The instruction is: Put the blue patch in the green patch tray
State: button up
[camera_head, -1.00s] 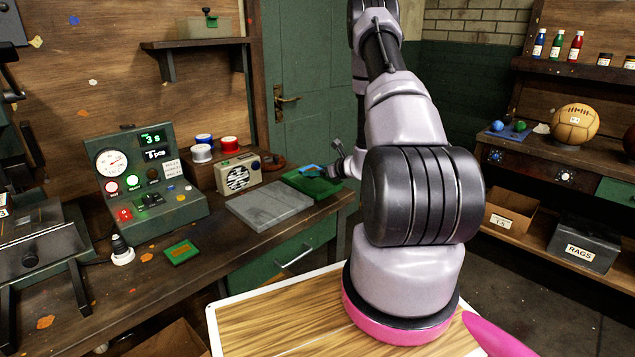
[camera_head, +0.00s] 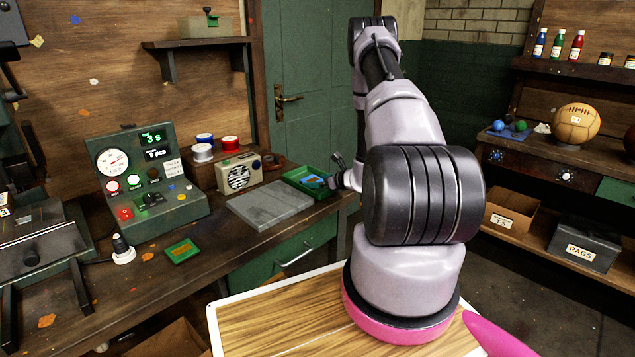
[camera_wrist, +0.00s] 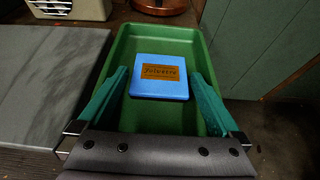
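The blue patch (camera_wrist: 159,88), a square pad with a brown lettered label, lies inside the green patch tray (camera_wrist: 128,50) in the wrist view. In the head view the blue patch (camera_head: 313,182) shows low inside the green tray (camera_head: 290,178), near its right side. My gripper's teal fingers (camera_wrist: 158,74) are spread apart on the left and right of the patch, with gaps to it, and hold nothing. In the head view my gripper (camera_head: 331,171) is dark and small at the tray's right edge, partly hidden by my arm.
A grey slab (camera_head: 268,206) lies left of the tray. Behind stand a radio (camera_head: 238,174) and several spools. A small green piece with an orange label (camera_head: 182,251) lies nearer on the bench, by the control box (camera_head: 150,190). The bench front is mostly clear.

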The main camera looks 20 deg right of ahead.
jog(key=shift+r, duration=0.15)
jog(key=v, duration=1.2)
jog(key=s+a+r+n+g+y, duration=0.25)
jog(key=a+r+n, duration=0.35)
jog(key=a+r, duration=0.4)
jog(key=s+a+r+n+g+y, duration=0.2)
jog(key=a+r+n+g+y, duration=0.2)
jog(key=a+r+n, duration=0.65)
jog(key=s+r+n+h, duration=0.9)
jog(key=s+r+n, duration=0.2)
jog(key=s+r, duration=0.7)
jog(key=shift+s+a+r+t, duration=0.3)
jog(key=shift+s+t, duration=0.15)
jog(key=shift+s, duration=0.75)
